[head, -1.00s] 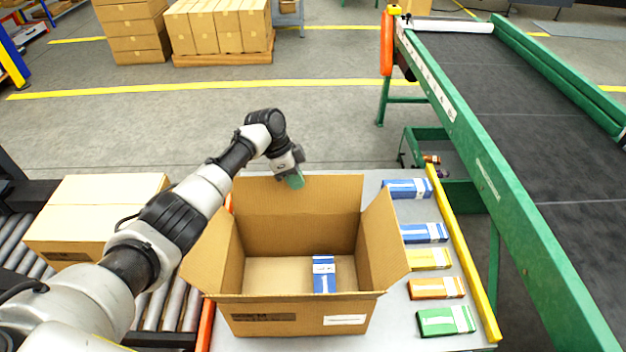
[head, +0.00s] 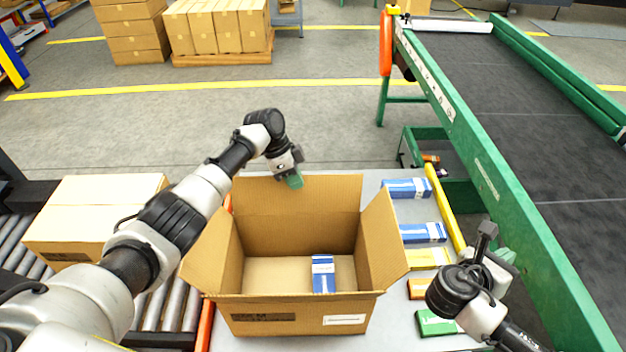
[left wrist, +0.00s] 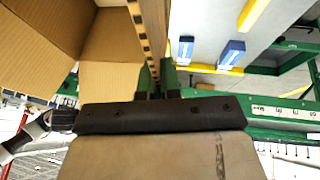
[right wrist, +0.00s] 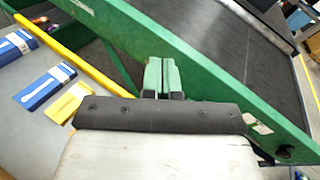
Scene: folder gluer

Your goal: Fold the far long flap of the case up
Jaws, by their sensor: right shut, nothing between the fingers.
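The open brown case (head: 291,318) stands on the grey table, with a blue-and-white carton (head: 323,280) lying inside. Its far long flap (head: 330,195) stands roughly upright at the back. The side flaps lean outward. My left gripper (head: 294,181) is at the top edge of the far flap. In the left wrist view the flap's corrugated edge (left wrist: 147,35) runs between the green fingers (left wrist: 157,77), which are closed on it. My right gripper (head: 496,245) is right of the case over the table's right edge; its fingers (right wrist: 162,77) are together and empty.
Blue cartons (head: 407,188), a yellow one (head: 428,258), an orange one (head: 420,288) and a green one (head: 433,323) line the table right of the case. A yellow rail (head: 446,208) and a green conveyor (head: 500,185) lie beyond. A closed case (head: 95,205) sits on rollers at left.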

